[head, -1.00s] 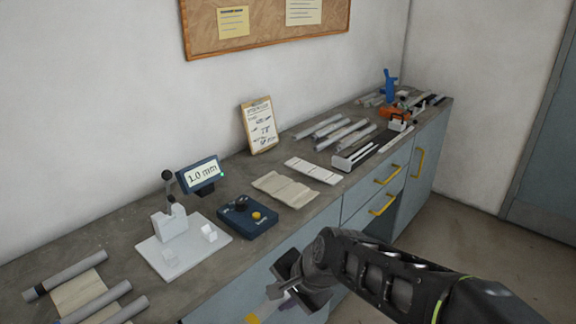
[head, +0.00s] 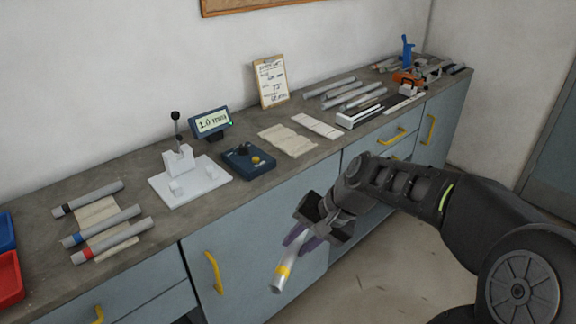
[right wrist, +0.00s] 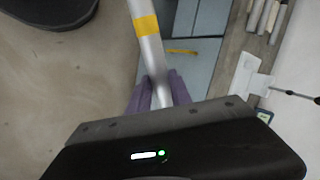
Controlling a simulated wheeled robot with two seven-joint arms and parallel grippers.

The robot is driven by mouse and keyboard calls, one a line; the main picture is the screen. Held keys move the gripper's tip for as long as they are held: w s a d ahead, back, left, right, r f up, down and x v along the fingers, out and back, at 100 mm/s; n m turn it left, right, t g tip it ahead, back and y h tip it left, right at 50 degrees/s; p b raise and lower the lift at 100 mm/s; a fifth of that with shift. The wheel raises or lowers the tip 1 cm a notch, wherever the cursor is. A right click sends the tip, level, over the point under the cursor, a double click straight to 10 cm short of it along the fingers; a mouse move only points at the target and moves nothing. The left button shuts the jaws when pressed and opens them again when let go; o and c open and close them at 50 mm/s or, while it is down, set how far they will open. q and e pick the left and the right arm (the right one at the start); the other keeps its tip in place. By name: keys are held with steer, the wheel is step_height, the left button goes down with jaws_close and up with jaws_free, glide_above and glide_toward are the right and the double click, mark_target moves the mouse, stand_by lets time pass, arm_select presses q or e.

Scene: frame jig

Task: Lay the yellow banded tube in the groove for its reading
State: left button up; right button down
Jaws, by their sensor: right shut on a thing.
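The yellow banded tube (head: 278,283) is grey metal with a yellow band near its lower end. My right gripper (head: 297,237) is shut on it and holds it tilted in the air in front of the cabinet doors. In the right wrist view the tube (right wrist: 149,52) runs up from between the purple fingers (right wrist: 158,95). A white gauge stand (head: 188,178) is on the counter, left of the tube's top end, and its display (head: 211,122) reads 1.0 mm. I cannot make out which groove is meant. My left gripper is not in view.
Red (head: 10,280) and blue trays are at far left.

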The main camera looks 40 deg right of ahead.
steer(key=w+a+f+n+g+y, duration=0.2)
steer(key=w+a+f+n, duration=0.15)
steer(key=w+n, duration=0.2)
steer(key=w+a+f+n+g+y, duration=0.1)
steer(key=w+a+f+n+g, duration=0.15)
steer(key=w+f+n, duration=0.35)
steer(key=w+a+f+n, duration=0.1)
steer(key=w+a+f, duration=0.2)
steer(key=a+f, duration=0.8)
steer(key=shift+w+a+g, duration=0.2)
steer(key=shift+a+g, duration=0.25)
steer(key=shift+a, duration=0.5)
